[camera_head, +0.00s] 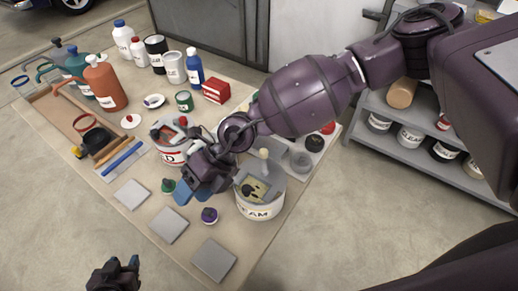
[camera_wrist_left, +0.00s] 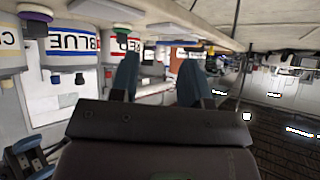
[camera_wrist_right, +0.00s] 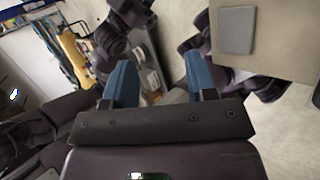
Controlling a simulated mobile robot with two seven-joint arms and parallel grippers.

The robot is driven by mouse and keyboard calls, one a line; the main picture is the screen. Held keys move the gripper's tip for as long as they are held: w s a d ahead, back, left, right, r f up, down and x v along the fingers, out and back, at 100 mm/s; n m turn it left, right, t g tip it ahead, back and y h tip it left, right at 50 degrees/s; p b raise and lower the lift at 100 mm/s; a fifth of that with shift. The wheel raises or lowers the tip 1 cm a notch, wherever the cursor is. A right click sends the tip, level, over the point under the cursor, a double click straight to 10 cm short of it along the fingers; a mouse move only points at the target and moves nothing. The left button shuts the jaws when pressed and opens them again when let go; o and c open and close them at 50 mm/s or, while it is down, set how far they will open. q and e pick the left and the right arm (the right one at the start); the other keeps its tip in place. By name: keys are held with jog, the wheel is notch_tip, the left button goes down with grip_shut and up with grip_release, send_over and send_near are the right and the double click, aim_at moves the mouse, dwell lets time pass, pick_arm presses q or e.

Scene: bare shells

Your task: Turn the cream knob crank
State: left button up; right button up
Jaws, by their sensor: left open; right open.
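The cream pot (camera_head: 259,211), its label partly reading "EAM", stands on the right of the table mat. Its crank has an upright cream knob (camera_head: 264,154) above an olive plate (camera_head: 252,188) in the pot's mouth. My right gripper (camera_head: 190,192) is open, left of the cream pot and apart from the knob; its blue fingers also show in the right wrist view (camera_wrist_right: 158,85), with nothing between them. My left gripper (camera_head: 124,264) is low at the bottom left, off the table edge; its open, empty fingers show in the left wrist view (camera_wrist_left: 160,80).
A red-labelled pot (camera_head: 172,155) stands behind my right gripper; a blue-labelled pot (camera_wrist_left: 72,50) shows in the left wrist view. A purple knob (camera_head: 209,215), a green knob (camera_head: 168,186) and grey tiles (camera_head: 213,259) lie in front. Bottles (camera_head: 105,86) and a shelf (camera_head: 412,135) flank the back.

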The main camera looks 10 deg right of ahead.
jog(key=w+d+t+h, duration=0.2)
jog(key=w+d+h, duration=0.2)
jog(key=w+d, duration=0.25)
jog(key=t+h, duration=0.2)
jog(key=h, duration=0.3)
send_near(264, 151)
jog(key=shift+n, duration=0.4)
notch_tip(264, 151, down, 10)
jog(key=shift+w+d+r+p, duration=0.1)
jog(key=shift+w+d+p, duration=0.05)
jog(key=shift+p, duration=0.2)
jog(key=c, duration=0.9)
jog(key=shift+c, duration=0.2)
